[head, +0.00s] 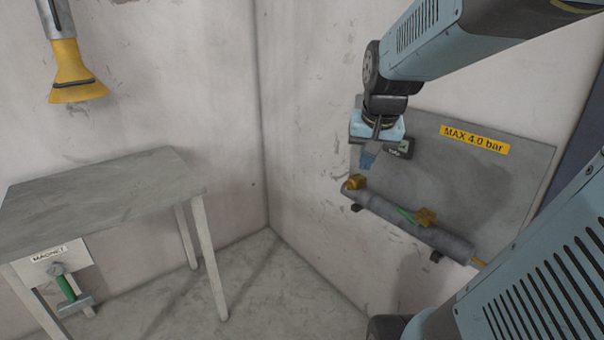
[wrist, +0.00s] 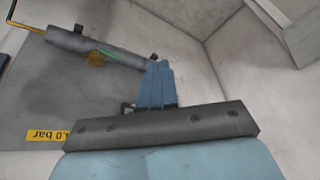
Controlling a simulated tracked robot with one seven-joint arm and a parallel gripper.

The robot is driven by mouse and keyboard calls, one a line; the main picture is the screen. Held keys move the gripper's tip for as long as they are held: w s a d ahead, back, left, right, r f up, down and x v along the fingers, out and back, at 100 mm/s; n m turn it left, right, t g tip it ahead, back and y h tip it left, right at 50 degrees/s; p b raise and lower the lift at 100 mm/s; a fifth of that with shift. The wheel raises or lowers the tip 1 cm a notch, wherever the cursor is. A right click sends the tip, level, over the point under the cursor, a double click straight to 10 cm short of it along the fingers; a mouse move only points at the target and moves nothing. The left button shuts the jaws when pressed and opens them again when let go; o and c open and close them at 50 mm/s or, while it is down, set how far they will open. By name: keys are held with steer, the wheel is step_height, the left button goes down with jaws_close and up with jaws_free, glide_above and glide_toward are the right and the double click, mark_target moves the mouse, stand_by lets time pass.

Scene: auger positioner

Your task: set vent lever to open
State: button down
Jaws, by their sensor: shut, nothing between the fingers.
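No label reading "vent" shows. A grey pipe (head: 445,240) is fixed along the lower part of a grey wall panel. It carries two brass-coloured fittings, one at its left end (head: 354,183) and one midway (head: 426,217). A small green lever (head: 406,215) lies by the middle fitting, slanting roughly along the pipe. It also shows as a green strip in the wrist view (wrist: 107,53). My gripper (head: 367,161) is shut and empty, just above the pipe's left end. In the wrist view its blue fingers (wrist: 158,66) cover part of that end; contact cannot be told.
The panel (head: 490,185) bears a yellow "MAX 4.0 bar" label (head: 474,140). A dark part (head: 401,150) sits beside my gripper. A yellow bent rod (wrist: 25,25) is at the pipe's other end. A grey table (head: 100,195) with a "MAGNET" sign (head: 48,256) stands left; floor between is clear.

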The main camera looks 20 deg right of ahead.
steer(key=w+d+f+m, duration=0.3)
steer(key=d, duration=0.3)
steer(key=w+d+f+m, duration=0.2)
steer(key=w+d+f, duration=0.1)
steer(key=d, duration=0.3)
steer(key=m+g, duration=0.1)
steer(key=m, duration=0.3)
glide_toward(404, 215)
steer(key=x, duration=0.3)
steer(key=w+x, duration=0.1)
steer(key=x, duration=0.2)
steer(key=shift+d, duration=0.2)
